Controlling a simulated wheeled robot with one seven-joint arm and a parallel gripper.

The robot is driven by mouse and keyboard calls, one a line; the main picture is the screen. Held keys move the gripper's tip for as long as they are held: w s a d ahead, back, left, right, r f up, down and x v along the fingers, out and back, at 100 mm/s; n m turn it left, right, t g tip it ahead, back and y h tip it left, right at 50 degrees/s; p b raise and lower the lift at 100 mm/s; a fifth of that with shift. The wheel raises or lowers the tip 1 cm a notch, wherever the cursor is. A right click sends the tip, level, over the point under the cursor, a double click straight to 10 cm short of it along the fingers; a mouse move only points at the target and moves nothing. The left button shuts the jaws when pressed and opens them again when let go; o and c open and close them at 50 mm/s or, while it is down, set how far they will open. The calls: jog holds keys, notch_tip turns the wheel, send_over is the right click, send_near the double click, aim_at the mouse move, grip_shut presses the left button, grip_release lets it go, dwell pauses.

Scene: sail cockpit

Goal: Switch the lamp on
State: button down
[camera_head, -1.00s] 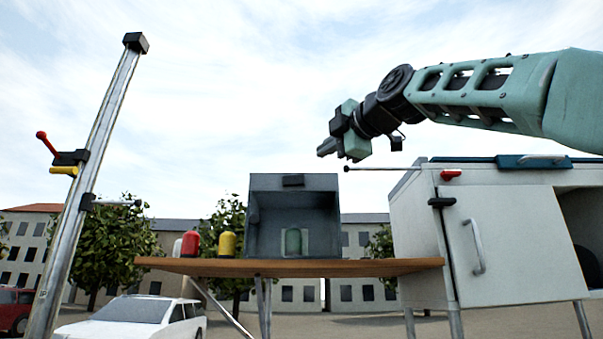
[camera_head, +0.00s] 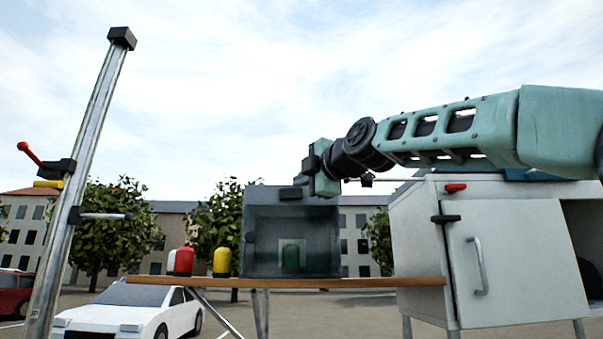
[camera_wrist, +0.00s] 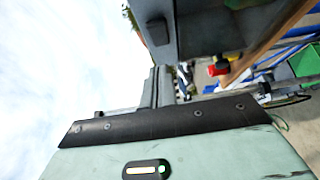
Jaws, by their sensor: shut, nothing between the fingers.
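A grey box (camera_head: 246,215) stands on the table, with a dark block (camera_head: 290,193) at the top of its front. Behind its dark, see-through front is a green domed object (camera_head: 290,257), which may be the lamp; I cannot be sure. A small dark knob (camera_head: 251,238) shows at the left of the front. My gripper (camera_head: 301,180) is shut and empty, by the box's top edge; I cannot tell whether it touches. In the wrist view my fingers (camera_wrist: 158,88) point toward a dark grey body (camera_wrist: 195,25), likely the box.
The wooden table (camera_head: 370,283) also bears a red and white object (camera_head: 181,262) and a yellow one (camera_head: 222,262) left of the box. A white cabinet (camera_head: 510,255) stands at right. A metal post (camera_head: 80,190) with levers stands at left.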

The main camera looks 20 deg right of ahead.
aim_at(292, 191)
jog(key=w+p, duration=0.2)
jog(key=w+d+p, duration=0.1)
jog(key=w+p, duration=0.1)
jog(key=p, duration=0.1)
jog(key=shift+w+d+p, duration=0.2)
jog(key=shift+w+p, duration=0.15)
jog(key=shift+w, duration=0.05)
jog(key=shift+w+f+b, duration=0.1)
jog(key=shift+f+b, duration=0.05)
jog(key=shift+b, duration=0.3)
jog(key=shift+w+f+y+b, duration=0.1)
jog(key=shift+y+b, duration=0.2)
jog(key=shift+b, duration=0.35)
jog(key=b, duration=0.1)
jog(key=n+y+b, duration=0.1)
jog(key=shift+w+d+f+g+b, duration=0.1)
jog(key=shift+w+d+g+b, duration=0.2)
jog(key=shift+g, duration=0.1)
jog(key=shift+r+p, duration=0.35)
jog(key=shift+s+a, duration=0.1)
jog(key=shift+a, duration=0.05)
